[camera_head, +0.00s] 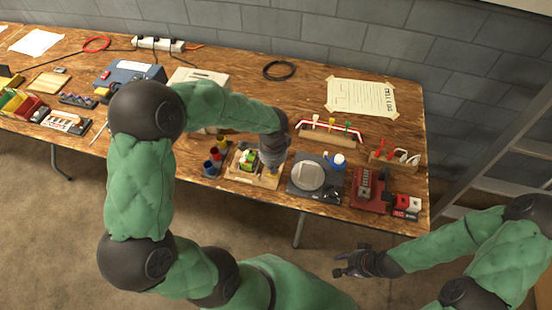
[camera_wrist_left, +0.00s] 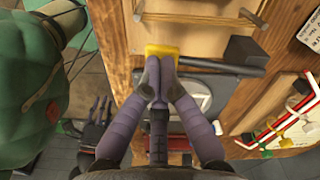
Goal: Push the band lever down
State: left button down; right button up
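A yellow pad (camera_wrist_left: 161,51) shows at the end of a dark bar (camera_wrist_left: 222,67) in the left wrist view; together they look like the band lever. A dark block (camera_wrist_left: 243,50) stands beside the bar's right part. My left gripper (camera_wrist_left: 159,78) has its two purple fingers together, with the tips at the near edge of the pad; I cannot tell if they touch it. In the head view my left gripper (camera_head: 272,168) is over a wooden board (camera_head: 240,174) and hides part of it. My right gripper (camera_head: 345,265) is open and empty in front of the table.
Coloured cups (camera_head: 213,160) stand left of the board. A round plate (camera_head: 308,177) on a dark base and a red device (camera_head: 368,190) are to its right. A rack with a red-and-white tube (camera_head: 330,132) stands behind. The floor in front is clear.

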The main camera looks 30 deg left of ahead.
pick_arm(q)
jog(key=shift+r+p, duration=2.6)
jog(key=shift+r, duration=0.65)
pick_arm(e)
jog(key=shift+r, duration=2.75)
